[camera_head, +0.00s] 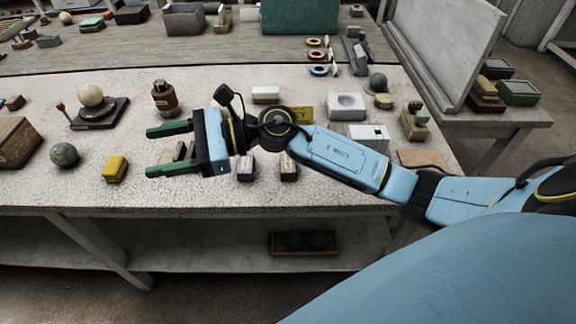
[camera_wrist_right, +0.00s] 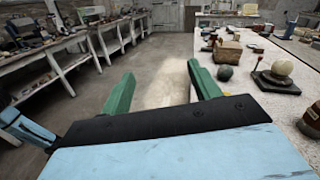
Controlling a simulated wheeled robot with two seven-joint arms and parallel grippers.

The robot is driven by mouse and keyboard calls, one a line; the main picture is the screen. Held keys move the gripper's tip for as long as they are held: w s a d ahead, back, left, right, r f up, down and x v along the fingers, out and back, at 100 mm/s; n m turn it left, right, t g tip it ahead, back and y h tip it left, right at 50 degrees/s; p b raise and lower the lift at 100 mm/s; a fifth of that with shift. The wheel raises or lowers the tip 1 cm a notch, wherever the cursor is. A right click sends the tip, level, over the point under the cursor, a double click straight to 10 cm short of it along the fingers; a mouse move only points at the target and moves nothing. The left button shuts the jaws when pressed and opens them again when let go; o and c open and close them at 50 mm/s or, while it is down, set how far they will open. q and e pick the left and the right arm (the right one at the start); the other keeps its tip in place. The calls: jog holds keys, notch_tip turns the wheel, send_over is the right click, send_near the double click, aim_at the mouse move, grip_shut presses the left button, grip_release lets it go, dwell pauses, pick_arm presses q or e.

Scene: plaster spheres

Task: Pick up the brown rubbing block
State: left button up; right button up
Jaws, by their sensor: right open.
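A small block with a dark brown body and a pale band, which looks like the brown rubbing block (camera_head: 289,170), sits near the front edge of the table, beside a similar purple block (camera_head: 245,168). My right gripper (camera_head: 150,152) is open and empty, its green fingers pointing left above the table. The block is right of the fingers, just below my forearm in the picture. In the right wrist view the open fingers (camera_wrist_right: 161,70) have only floor between them; the brown block does not show there. My left gripper is not in view.
A yellow block (camera_head: 115,168) and a grey-green sphere (camera_head: 64,154) lie left of the gripper. A pale sphere stands on a dark base (camera_head: 98,113) behind. Small dark pieces (camera_head: 180,151) show between the fingers.

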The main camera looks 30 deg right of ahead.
jog(key=d+f+n+g+h, duration=0.4)
jog(key=f+n+h, duration=0.1)
jog(key=n, duration=0.3)
jog(key=n+g+h, duration=0.1)
jog(key=n+h, duration=0.4)
jog(key=h, duration=0.7)
send_over(288, 162)
jog(key=f, duration=0.5)
jog(key=w+f, duration=0.1)
jog(key=f, duration=0.2)
jog(key=shift+f, duration=0.85)
jog(key=f, duration=0.2)
jog(key=s+f, duration=0.1)
jog(key=f, duration=0.1)
jog(key=shift+f+p, duration=0.1)
jog(key=shift+p, duration=0.2)
jog(key=shift+f, duration=0.5)
jog(key=c, duration=1.2)
